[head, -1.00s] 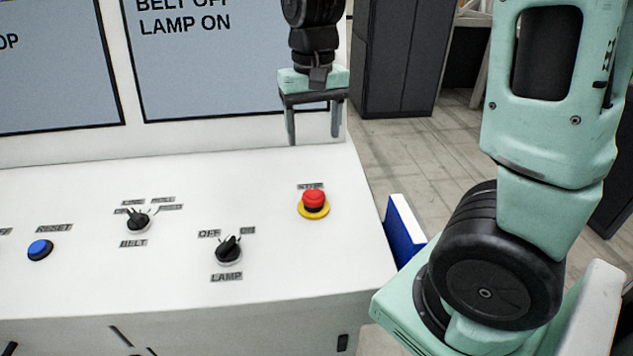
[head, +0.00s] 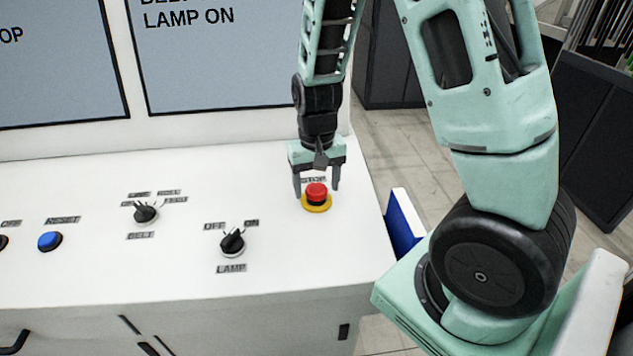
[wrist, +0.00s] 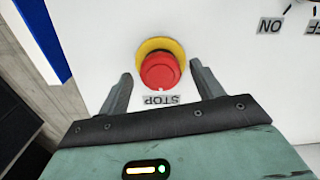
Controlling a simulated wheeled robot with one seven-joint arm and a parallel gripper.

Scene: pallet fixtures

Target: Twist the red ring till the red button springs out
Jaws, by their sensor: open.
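The red stop button (head: 316,190) stands on a yellow base on the white sloping panel (head: 185,188), near its right edge. In the wrist view the red button (wrist: 160,72) shows as a round cap with a yellow collar (wrist: 146,48) partly visible around it. My gripper (head: 316,190) is open, with one finger to each side of the button in the head view. In the wrist view the two fingertips (wrist: 161,70) lie left and right of the cap, with gaps on both sides. Whether the fingers reach down to the cap's height is hard to tell.
A black LAMP knob (head: 232,241), a black BELT knob (head: 145,212) and a blue RESET button (head: 50,241) are on the panel to the left. Screens (head: 218,50) rise behind the panel. A blue and white board (head: 404,226) stands just past the panel's right edge.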

